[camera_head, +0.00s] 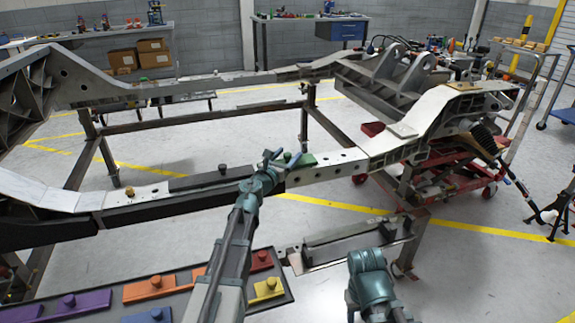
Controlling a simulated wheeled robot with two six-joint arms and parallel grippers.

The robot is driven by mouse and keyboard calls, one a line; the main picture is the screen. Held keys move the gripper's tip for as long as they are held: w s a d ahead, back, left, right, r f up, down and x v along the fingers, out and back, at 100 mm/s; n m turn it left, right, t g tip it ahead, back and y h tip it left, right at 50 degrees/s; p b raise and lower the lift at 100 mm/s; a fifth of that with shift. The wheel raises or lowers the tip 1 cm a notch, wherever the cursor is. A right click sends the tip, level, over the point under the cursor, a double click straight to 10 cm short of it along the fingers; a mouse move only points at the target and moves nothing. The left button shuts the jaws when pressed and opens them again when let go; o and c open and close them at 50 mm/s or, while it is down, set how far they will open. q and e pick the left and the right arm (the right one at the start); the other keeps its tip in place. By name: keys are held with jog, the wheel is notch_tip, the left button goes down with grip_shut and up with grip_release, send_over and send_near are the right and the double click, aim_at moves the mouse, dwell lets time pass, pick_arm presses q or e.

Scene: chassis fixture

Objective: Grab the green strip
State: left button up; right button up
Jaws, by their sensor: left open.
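The green strip (306,160) lies on the near rail of the chassis frame, just right of a long dark strip with a knob. Its left part is partly hidden by my left gripper. My left gripper (284,156) is open at the green strip's left end, with its fingers close around or beside the strip's knob. I cannot tell whether the fingers touch it. Only teal and dark links of my right arm show at the bottom centre; its fingers are not visible.
A dark tray (285,293) at the lower left holds purple, orange, red, yellow and blue strips with knobs. The chassis rail (345,158) runs across the middle. A red cart (440,172) stands under the right end. Workbenches line the back wall.

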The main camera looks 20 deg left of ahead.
pick_arm(q)
grip_shut()
dwell(0.5)
